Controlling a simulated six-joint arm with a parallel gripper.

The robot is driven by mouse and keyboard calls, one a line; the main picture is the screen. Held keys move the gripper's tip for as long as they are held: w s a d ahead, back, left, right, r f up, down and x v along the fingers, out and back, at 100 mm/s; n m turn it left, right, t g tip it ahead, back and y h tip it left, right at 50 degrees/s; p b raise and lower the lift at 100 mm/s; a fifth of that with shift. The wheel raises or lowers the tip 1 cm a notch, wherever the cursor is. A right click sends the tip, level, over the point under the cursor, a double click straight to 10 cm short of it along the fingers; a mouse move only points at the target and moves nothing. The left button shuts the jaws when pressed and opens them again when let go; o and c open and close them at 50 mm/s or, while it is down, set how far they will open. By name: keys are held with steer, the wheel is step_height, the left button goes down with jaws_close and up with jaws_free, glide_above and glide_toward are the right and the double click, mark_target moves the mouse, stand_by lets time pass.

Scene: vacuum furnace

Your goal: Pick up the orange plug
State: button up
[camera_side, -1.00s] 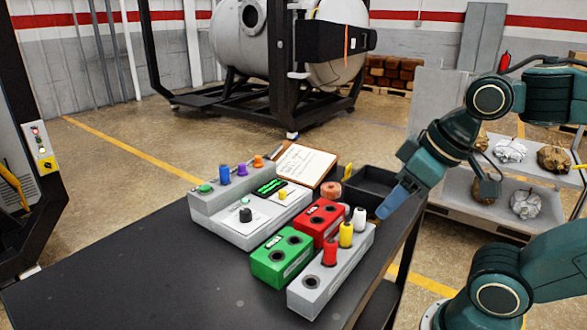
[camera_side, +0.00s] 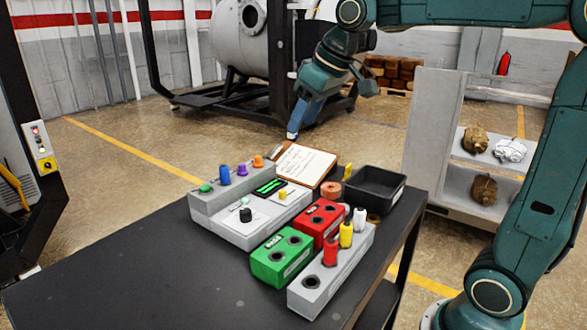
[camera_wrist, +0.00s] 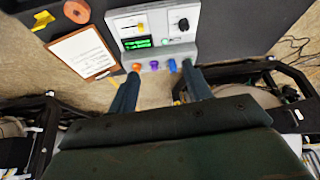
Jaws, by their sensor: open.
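The orange plug (camera_side: 258,161) stands upright at the back right end of the raised grey rear ledge of the control box (camera_side: 245,222). The purple plug (camera_side: 242,169) and blue plug (camera_side: 224,175) stand in the same row to its left. My gripper (camera_side: 293,134) is in the air above and to the right of the orange plug, pointing down. In the wrist view my gripper (camera_wrist: 160,80) is open and empty, its two fingers apart. There the orange plug (camera_wrist: 137,67) shows near the left fingertip, with the purple plug (camera_wrist: 154,65) beside it.
A clipboard (camera_side: 304,164) lies right of the control box. A black bin (camera_side: 374,188), a copper-coloured ring (camera_side: 330,189), and red (camera_side: 320,222) and green (camera_side: 282,258) blocks are farther right and forward. A grey rack (camera_side: 330,275) holds several plugs. The table's front left (camera_side: 130,270) is clear.

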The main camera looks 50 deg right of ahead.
steer(key=w+d, duration=0.5)
steer(key=w, duration=0.4)
steer(key=n, duration=0.1)
glide_toward(258, 156)
steer(key=shift+x, duration=1.7)
steer(key=shift+w, duration=0.15)
steer(key=shift+s+x, duration=0.2)
steer(key=shift+x, duration=2.3)
steer(key=shift+a+f, duration=0.1)
steer(key=c, duration=1.1)
